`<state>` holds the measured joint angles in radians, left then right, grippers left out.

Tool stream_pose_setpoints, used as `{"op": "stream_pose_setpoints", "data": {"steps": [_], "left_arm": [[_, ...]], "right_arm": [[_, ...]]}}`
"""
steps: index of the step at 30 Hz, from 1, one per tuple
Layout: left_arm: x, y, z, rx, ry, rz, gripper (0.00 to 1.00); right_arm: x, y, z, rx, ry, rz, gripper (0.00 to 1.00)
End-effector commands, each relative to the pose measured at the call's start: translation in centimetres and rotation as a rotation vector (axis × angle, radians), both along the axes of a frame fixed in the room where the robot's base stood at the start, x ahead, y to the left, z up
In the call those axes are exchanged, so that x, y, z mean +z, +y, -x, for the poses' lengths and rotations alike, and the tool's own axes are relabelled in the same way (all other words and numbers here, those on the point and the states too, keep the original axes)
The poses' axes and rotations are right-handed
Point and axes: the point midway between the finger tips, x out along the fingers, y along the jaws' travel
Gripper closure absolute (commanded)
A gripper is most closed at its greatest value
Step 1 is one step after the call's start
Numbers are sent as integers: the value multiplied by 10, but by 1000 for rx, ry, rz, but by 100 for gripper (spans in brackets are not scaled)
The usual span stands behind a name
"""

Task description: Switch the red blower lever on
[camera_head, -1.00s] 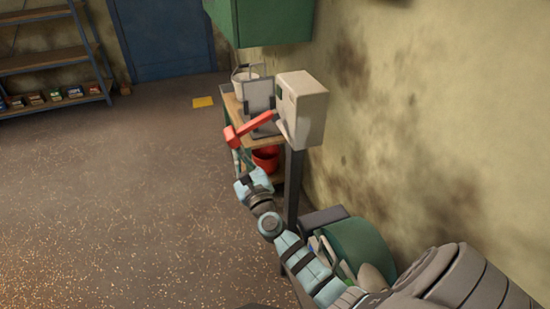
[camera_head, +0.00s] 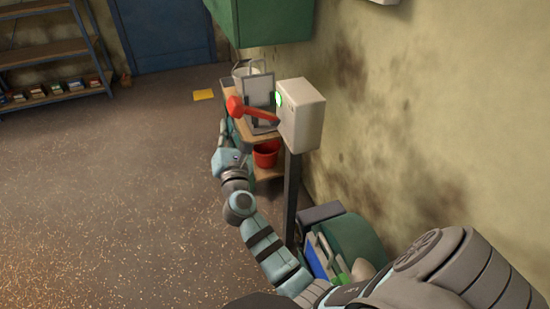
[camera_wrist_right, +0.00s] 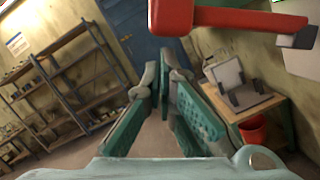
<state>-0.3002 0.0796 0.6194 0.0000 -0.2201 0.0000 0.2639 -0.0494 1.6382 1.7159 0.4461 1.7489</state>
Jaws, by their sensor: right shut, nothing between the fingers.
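The red blower lever (camera_head: 256,112) sticks out to the left from the light grey box (camera_head: 303,115) on a dark post. Its handle end is raised slightly above its pivot, and a green light (camera_head: 278,99) glows on the box. In the right wrist view the lever (camera_wrist_right: 230,18) crosses the top, above the fingers and apart from them in the picture. My right gripper (camera_wrist_right: 163,80) is shut and empty; in the head view its arm reaches up below the lever, with the fingers hard to make out. My left gripper is not in view.
Behind the box stands a wooden-topped bench (camera_wrist_right: 265,108) with a grey tilted panel (camera_head: 258,92) and a red bucket (camera_head: 266,153) below. A green cabinet (camera_head: 262,22) hangs above. A green rounded machine (camera_head: 352,240) stands beside my right arm.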

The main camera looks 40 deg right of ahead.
Motion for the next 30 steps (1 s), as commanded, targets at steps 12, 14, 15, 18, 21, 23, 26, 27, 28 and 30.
{"op": "stream_pose_setpoints", "data": {"steps": [12, 14, 15, 18, 21, 23, 26, 27, 28, 30], "left_arm": [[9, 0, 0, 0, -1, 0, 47], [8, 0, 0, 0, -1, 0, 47], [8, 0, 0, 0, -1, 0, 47], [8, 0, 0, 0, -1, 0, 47], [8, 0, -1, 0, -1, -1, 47], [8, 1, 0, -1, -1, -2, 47], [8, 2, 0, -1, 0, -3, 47], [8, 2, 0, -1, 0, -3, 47], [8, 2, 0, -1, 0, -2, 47], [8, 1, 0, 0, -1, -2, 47]], "right_arm": [[12, -3, 1, 0, -31, -84, 100], [12, -3, 1, -1, -31, -85, 100], [12, -3, 1, -1, -31, -85, 100], [12, -3, 1, 0, -32, -85, 100], [13, -3, 1, 0, -31, -84, 100], [13, -3, 1, 0, -31, -84, 100], [12, -1, 4, 0, -31, -84, 100], [11, 0, 7, 0, -31, -84, 100], [10, 2, 10, 1, -30, -85, 100], [7, 7, 19, 1, -30, -88, 100]]}}
